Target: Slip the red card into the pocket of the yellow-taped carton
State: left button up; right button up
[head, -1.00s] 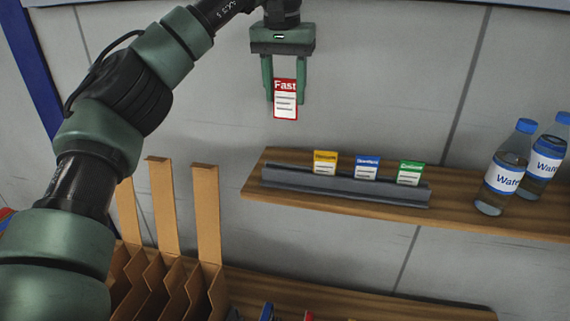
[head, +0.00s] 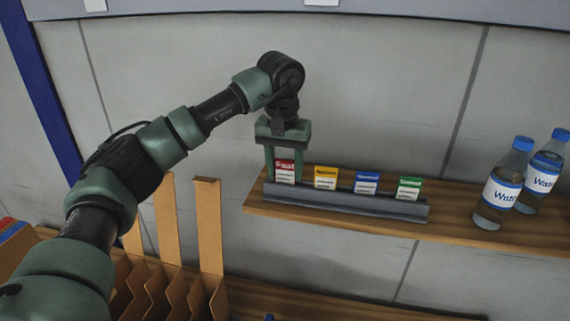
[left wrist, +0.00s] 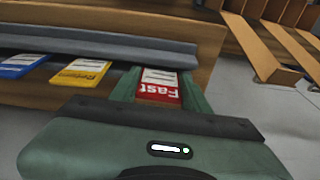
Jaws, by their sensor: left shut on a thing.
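The red card (head: 285,166), marked "Fast", is between the fingers of my left gripper (head: 285,178), which is shut on it. It stands at the left end of the grey card rack (head: 345,206), in line with the other cards; whether its lower edge sits in the slot I cannot tell. In the left wrist view the red card (left wrist: 158,92) lies between both fingers, beside the rack (left wrist: 100,44). I see no yellow-taped carton or pocket in the current views. My right gripper is not in view.
A yellow card (head: 326,176), a blue card (head: 367,182) and a green card (head: 409,187) stand in the rack on a wooden shelf (head: 460,221). Two water bottles (head: 500,188) stand at right. Cardboard dividers (head: 210,230) rise at lower left.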

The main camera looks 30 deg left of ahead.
pick_arm(q)
jog(key=shift+d+f, duration=0.1)
jog(key=o, duration=1.3)
jog(key=shift+f+b, duration=0.2)
jog(key=shift+b, duration=0.4)
notch_tip(320, 180, up, 8)
jog(key=s+b, duration=0.1)
jog(key=b, duration=0.2)
jog(key=shift+d, duration=0.15)
